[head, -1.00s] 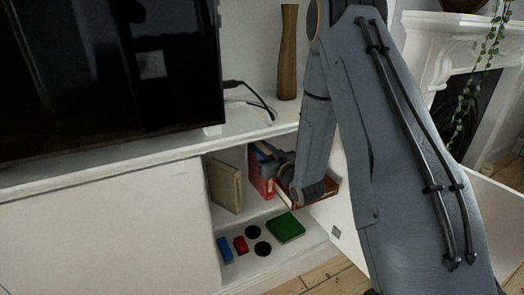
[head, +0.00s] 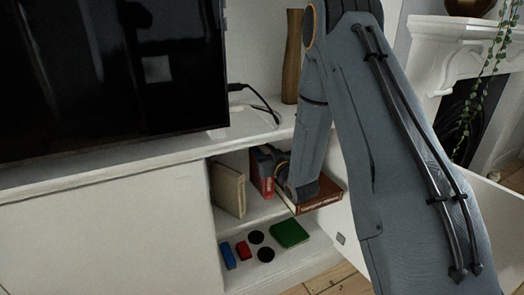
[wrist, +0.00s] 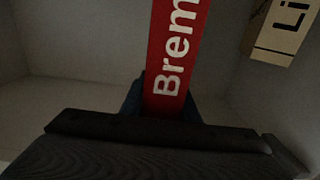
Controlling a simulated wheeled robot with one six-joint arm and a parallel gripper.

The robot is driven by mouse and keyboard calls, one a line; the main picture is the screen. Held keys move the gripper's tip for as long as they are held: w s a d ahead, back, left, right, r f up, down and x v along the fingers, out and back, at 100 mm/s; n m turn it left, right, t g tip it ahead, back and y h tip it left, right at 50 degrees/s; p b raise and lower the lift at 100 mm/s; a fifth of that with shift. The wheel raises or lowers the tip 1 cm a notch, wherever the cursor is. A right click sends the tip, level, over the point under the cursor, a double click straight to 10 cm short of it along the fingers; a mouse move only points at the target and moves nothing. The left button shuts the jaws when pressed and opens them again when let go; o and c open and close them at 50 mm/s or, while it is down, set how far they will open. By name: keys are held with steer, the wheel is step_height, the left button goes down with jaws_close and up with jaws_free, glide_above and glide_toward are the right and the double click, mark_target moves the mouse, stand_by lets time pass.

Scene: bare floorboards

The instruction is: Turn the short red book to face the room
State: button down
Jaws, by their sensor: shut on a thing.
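The short red book (head: 261,171) stands upright on the upper shelf of the open cabinet, partly hidden by my arm in the head view. In the wrist view the red book (wrist: 178,55) shows a red face with large white letters, "Brem", cut off by the top edge. My gripper (wrist: 168,105) is shut on it, with blue fingers on both sides of the red face. In the head view my gripper (head: 276,160) is beside the book, its fingertips mostly hidden.
A beige book (head: 228,189) stands to the left; it also shows in the wrist view (wrist: 282,32). A brown book (head: 320,193) lies flat to the right, below my wrist. The lower shelf holds a green box (head: 290,234), a blue box (head: 227,256) and a red box (head: 243,250).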

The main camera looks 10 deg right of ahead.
steer(key=shift+x, duration=0.75)
steer(key=shift+r, duration=0.1)
steer(key=shift+f, duration=0.3)
stand_by(0.4)
steer(key=c, duration=1.3)
jaws_free()
steer(key=shift+f, duration=0.1)
